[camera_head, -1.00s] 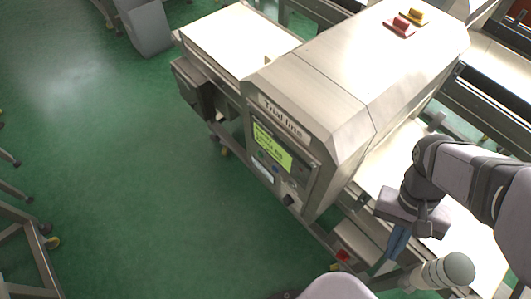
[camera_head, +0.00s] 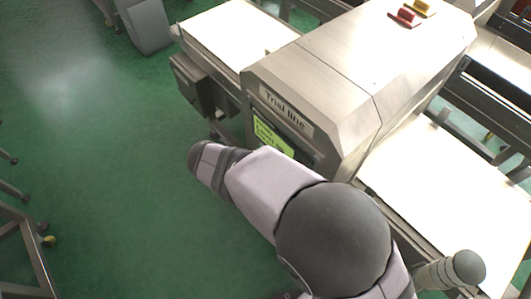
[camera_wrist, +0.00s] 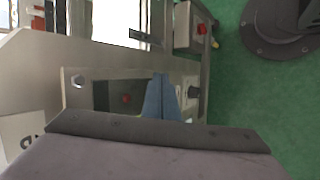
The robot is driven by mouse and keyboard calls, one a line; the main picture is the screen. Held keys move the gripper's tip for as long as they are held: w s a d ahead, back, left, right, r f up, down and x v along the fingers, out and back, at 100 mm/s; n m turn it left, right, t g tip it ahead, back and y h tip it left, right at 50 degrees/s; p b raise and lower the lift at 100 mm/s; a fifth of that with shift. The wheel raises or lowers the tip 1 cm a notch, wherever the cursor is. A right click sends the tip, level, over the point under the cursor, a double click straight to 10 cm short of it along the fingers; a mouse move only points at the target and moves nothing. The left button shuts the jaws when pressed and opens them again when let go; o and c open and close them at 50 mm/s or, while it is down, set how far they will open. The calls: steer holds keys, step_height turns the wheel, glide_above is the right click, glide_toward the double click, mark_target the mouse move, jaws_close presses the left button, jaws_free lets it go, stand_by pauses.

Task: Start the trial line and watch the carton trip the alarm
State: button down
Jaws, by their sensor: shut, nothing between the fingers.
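The metal detector housing labelled "Trial line" (camera_head: 340,65) stands mid-picture in the head view. Its lit green-yellow display (camera_head: 271,137) shows partly above my arm; the controls below are hidden there. In the wrist view, the control panel (camera_wrist: 68,101) shows a dim reddish round spot (camera_wrist: 127,98) and a dark knob (camera_wrist: 193,91). My gripper (camera_wrist: 161,80), with blue fingers, is shut and empty in front of this panel; I cannot tell whether it touches. My arm hides it in the head view. I see no carton.
A pale belt (camera_head: 430,175) runs out at the right and another (camera_head: 240,38) at the far left. Red (camera_head: 405,16) and yellow (camera_head: 424,7) fixtures sit on the housing. A box with a red button (camera_wrist: 201,29) is beside the belt.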

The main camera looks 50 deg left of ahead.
steer(key=s+a+f+n+y+b, duration=0.1)
steer(key=s+a+f+n+y, duration=0.1)
steer(key=a, duration=0.3)
steer(key=s+a+f+n+t+y+b, duration=0.1)
steer(key=s+a+f+n+y, duration=0.2)
steer(key=a, duration=0.3)
steer(key=s+a+f+n+y+b, duration=0.1)
steer(key=s+a+f+n+y, duration=0.1)
steer(key=s+a+n+y, duration=0.1)
steer(key=s+a+n, duration=0.1)
steer(key=a+n, duration=0.1)
steer(key=shift+s+a+f+b, duration=0.35)
steer(key=shift+s+f, duration=0.05)
steer(key=w, duration=0.9)
steer(key=shift+w+b, duration=0.1)
steer(key=shift+b, duration=0.25)
stand_by(1.2)
steer(key=shift+w, duration=0.25)
